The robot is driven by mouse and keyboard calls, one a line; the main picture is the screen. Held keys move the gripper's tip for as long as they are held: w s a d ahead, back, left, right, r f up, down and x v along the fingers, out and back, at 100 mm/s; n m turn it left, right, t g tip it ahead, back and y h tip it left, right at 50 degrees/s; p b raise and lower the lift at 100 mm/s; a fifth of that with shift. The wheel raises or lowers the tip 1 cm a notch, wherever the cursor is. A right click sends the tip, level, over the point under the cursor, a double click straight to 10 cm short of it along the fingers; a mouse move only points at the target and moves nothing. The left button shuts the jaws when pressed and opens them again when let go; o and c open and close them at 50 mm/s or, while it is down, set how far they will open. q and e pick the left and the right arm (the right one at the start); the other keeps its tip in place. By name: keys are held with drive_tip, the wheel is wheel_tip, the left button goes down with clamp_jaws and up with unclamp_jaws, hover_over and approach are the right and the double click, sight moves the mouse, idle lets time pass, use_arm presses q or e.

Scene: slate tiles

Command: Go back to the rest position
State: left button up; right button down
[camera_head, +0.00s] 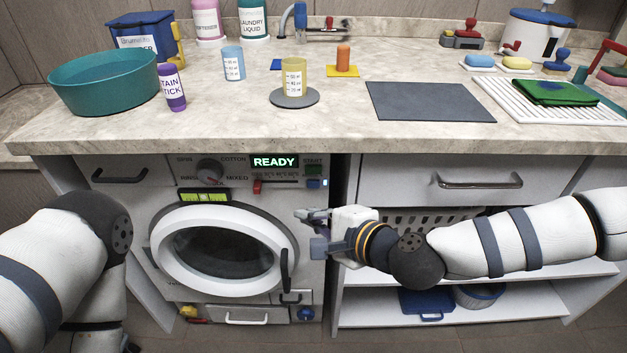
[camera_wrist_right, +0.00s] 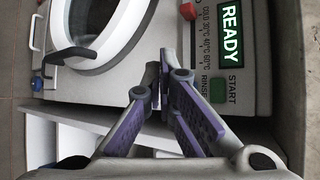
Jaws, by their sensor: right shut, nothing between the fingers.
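My right gripper (camera_head: 311,230) is in front of the washing machine (camera_head: 318,275), near its right edge and below the control panel. It is shut and empty, and its fingertips (camera_wrist_right: 159,75) meet in the right wrist view. The machine's round door (camera_head: 165,250) is shut, and its display (camera_head: 274,161) reads READY. The display also shows in the right wrist view (camera_wrist_right: 231,35), beside the green start button (camera_wrist_right: 217,90). My left arm comes in at the lower left of the head view, but its gripper is not visible there.
The countertop (camera_head: 335,130) holds a teal basin (camera_head: 105,85), a purple stain stick (camera_head: 172,88), a yellow cup (camera_head: 293,77) on a grey disc, a slate mat (camera_head: 430,102) and a white drying rack (camera_head: 545,108). A drawer (camera_head: 400,172) and open shelves (camera_head: 520,300) are right of the machine.

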drive_tip(key=s+f+n+g+h+p, duration=0.15)
drive_tip(key=s+f, duration=0.25)
drive_tip(key=s, duration=0.4)
drive_tip(key=s+d+f+n+g, duration=0.1)
drive_tip(key=s+f+n+g, duration=0.2)
drive_tip(key=s+f, duration=0.3)
drive_tip(key=s+f+n+g+p, duration=0.1)
drive_tip(key=s+f+n+g, duration=0.15)
drive_tip(key=s, duration=0.65)
use_arm(q)
drive_tip(key=w+r+t+p, duration=0.1)
drive_tip(key=w+r, duration=0.3)
drive_tip(key=shift+w+r+t, duration=0.3)
drive_tip(key=shift+t, duration=0.1)
use_arm(e)
drive_tip(key=s+d+f+n+g+h, duration=0.1)
drive_tip(key=s+d+n+g+h, duration=0.4)
drive_tip(key=s+d, duration=1.5)
drive_tip(key=shift+s+d+f+n+h, duration=0.2)
drive_tip(key=shift+s+d+n+h, duration=0.2)
drive_tip(key=shift+d+n+h, duration=0.45)
